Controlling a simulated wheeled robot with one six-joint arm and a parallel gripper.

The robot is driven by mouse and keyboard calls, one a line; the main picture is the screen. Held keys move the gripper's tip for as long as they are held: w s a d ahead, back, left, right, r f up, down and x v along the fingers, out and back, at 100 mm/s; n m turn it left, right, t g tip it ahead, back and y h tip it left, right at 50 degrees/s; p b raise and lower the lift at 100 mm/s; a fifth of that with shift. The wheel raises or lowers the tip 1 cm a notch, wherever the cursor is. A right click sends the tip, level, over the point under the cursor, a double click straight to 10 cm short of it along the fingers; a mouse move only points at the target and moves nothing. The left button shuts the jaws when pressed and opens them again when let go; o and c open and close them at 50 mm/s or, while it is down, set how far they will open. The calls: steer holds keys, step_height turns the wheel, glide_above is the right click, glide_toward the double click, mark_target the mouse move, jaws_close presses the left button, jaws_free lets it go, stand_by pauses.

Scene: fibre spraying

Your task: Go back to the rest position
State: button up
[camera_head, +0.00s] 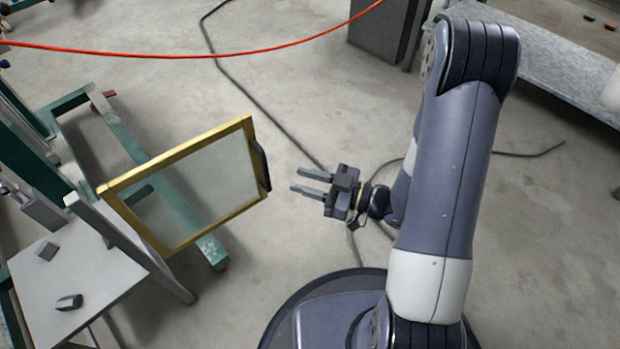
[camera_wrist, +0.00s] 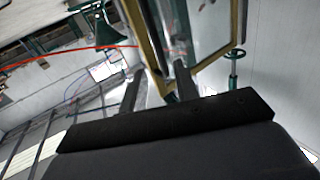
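My gripper (camera_head: 312,182) is in the middle of the head view, at the end of my bent arm. Its two fingers point left and stand apart, with nothing between them. A yellow-framed glass panel (camera_head: 176,244) with a dark handle (camera_head: 262,166) on its right edge is to the left of the gripper. A clear gap separates the fingertips from the handle. In the wrist view the two fingers (camera_wrist: 158,88) are apart, and the yellow frame (camera_wrist: 150,45) shows beyond them.
A green wheeled frame (camera_head: 130,140) and a grey table (camera_head: 85,285) with small dark blocks stand at the left. A red hose (camera_head: 215,55) hangs across the top. A metal bench (camera_head: 555,65) is at upper right. Black cables lie on the otherwise open floor.

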steer(key=shift+s+d, duration=0.2)
steer(key=shift+d, duration=0.2)
steer(key=shift+a, duration=0.15)
steer(key=b, duration=0.2)
glide_above(269, 188)
steer(key=shift+w+a, duration=0.1)
steer(key=shift+w, duration=0.25)
stand_by(0.4)
stand_by(0.4)
